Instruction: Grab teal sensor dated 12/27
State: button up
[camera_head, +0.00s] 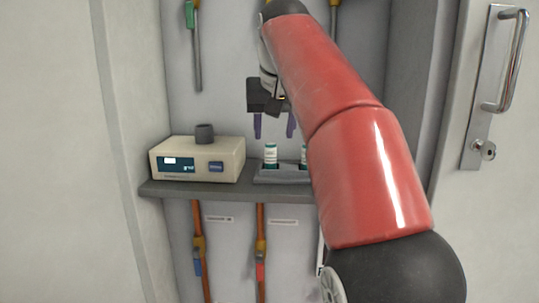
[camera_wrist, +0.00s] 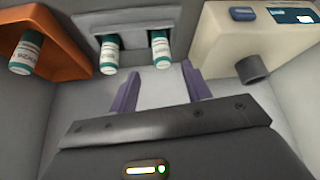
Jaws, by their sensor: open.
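Three small white vials with teal caps and bands show in the wrist view. Two of them, a left one (camera_wrist: 110,52) and a right one (camera_wrist: 160,50), stand in a grey holder (camera_wrist: 138,20). The third vial (camera_wrist: 27,54) is at an orange holder (camera_wrist: 60,45); its printed label is too blurred to read surely. I cannot read a date on the grey holder's vials. The head view shows one vial (camera_head: 270,155) clearly and another (camera_head: 303,156) partly behind my arm. My gripper (camera_head: 274,132) is open and empty above the grey holder; its purple fingers also show in the wrist view (camera_wrist: 160,74).
A beige device (camera_head: 198,160) with a small display and a dark grey cup (camera_head: 204,133) stands left of the holder on a grey shelf (camera_head: 200,190). Pipes with valves (camera_head: 197,245) run below. A cabinet door with a handle (camera_head: 500,60) is at right.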

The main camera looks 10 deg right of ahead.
aim_at(271, 144)
jog(key=x, duration=0.2)
jog(key=b+x, duration=0.1)
jog(key=x, duration=0.2)
jog(key=b+x, duration=0.1)
jog(key=x, duration=0.1)
jog(key=shift+w+a+f, duration=0.2)
jog(key=shift+w, duration=0.15)
jog(key=shift+c, duration=0.4)
grip_shut()
